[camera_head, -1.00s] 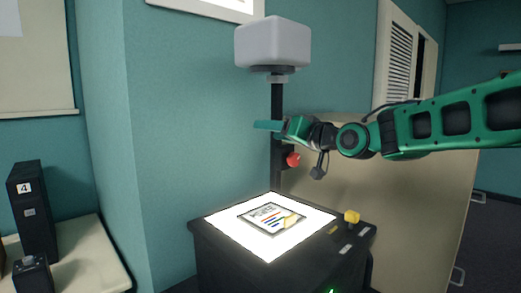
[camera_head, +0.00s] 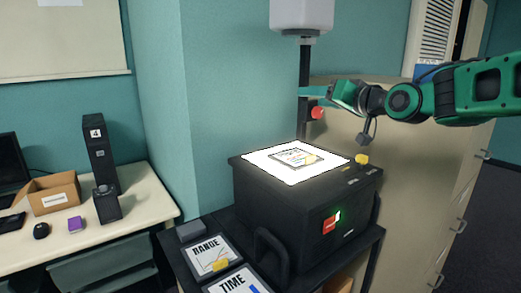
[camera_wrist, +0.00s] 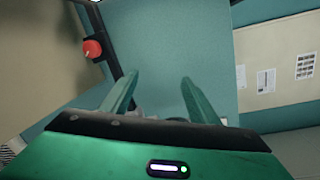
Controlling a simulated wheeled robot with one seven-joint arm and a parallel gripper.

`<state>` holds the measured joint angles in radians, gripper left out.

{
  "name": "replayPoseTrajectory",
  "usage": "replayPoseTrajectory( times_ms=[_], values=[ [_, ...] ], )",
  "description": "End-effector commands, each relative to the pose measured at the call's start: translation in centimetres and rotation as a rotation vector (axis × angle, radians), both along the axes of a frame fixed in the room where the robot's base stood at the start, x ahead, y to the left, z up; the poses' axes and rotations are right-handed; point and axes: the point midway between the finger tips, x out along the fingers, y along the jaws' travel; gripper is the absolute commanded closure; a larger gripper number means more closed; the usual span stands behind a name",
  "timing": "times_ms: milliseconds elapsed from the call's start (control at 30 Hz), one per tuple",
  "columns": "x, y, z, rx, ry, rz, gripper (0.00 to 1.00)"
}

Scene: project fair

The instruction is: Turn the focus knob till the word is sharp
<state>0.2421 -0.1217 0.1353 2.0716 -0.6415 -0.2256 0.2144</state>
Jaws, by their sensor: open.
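The overhead projector is a black box (camera_head: 290,215) with a bright lit top (camera_head: 262,168). A dark post rises at the back to a pale grey head (camera_head: 302,14), cut off by the frame top. The red focus knob (camera_head: 318,113) sits on the post; in the wrist view the red knob (camera_wrist: 92,49) is at upper left. My gripper (camera_head: 305,93) is open and empty, above and left of the knob, apart from it. The projected word is out of view.
A yellow knob (camera_head: 362,159) sits at the projector's right edge, and a red switch (camera_head: 330,224) on its front. Framed sheets marked RANGE (camera_head: 212,254) and TIME (camera_head: 238,282) lie at front left. A desk holds a cardboard box (camera_head: 53,194) and black speaker-like boxes.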

Motion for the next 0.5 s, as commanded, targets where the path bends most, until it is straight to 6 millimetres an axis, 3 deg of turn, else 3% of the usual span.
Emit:
replayPoseTrajectory(
  times_ms=[267,500],
  values=[
    [-1.8,-4.2,-5.5,-0.122,0.15,-0.09,0.45],
    [-5.7,-10.6,-11.9,-0.245,0.355,-0.208,0.45]
  ],
)
